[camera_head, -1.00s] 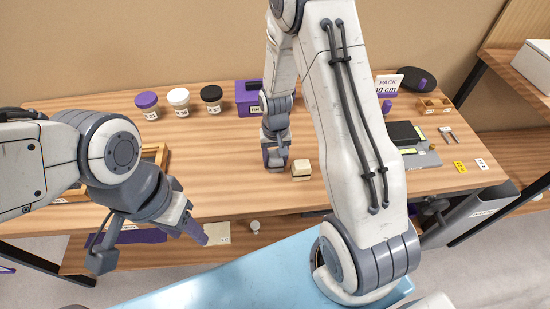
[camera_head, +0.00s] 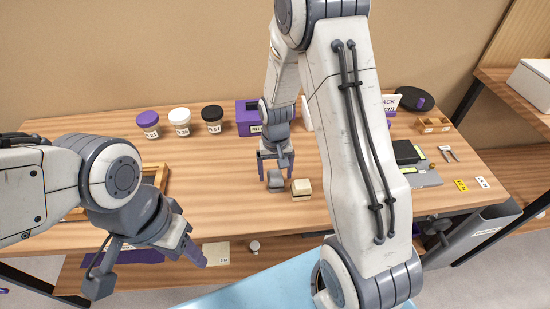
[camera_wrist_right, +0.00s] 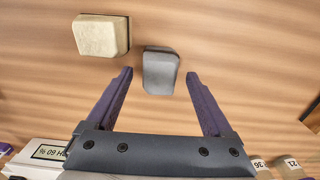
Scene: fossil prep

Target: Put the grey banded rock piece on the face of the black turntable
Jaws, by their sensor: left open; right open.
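The grey rock piece (camera_head: 276,180) stands on the wooden bench, just left of a cream block (camera_head: 301,188); I cannot make out its bands. My right gripper (camera_head: 274,168) is open above and behind it, its purple fingers spread. In the right wrist view, the grey piece (camera_wrist_right: 161,71) lies just beyond and between the open fingertips (camera_wrist_right: 159,75), with nothing gripped. The black turntable (camera_head: 408,94) is a dark disc at the back right, partly hidden by a card, with something purple at its right side. My left gripper (camera_head: 190,243) is open and empty near the front edge.
The cream block (camera_wrist_right: 101,35) is close beside the grey piece. Jars with purple, white and black lids (camera_head: 180,121) and a purple box (camera_head: 248,117) line the back. A wooden frame (camera_head: 155,178) lies left. A wooden tray (camera_head: 433,125) and black box (camera_head: 407,152) are right.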

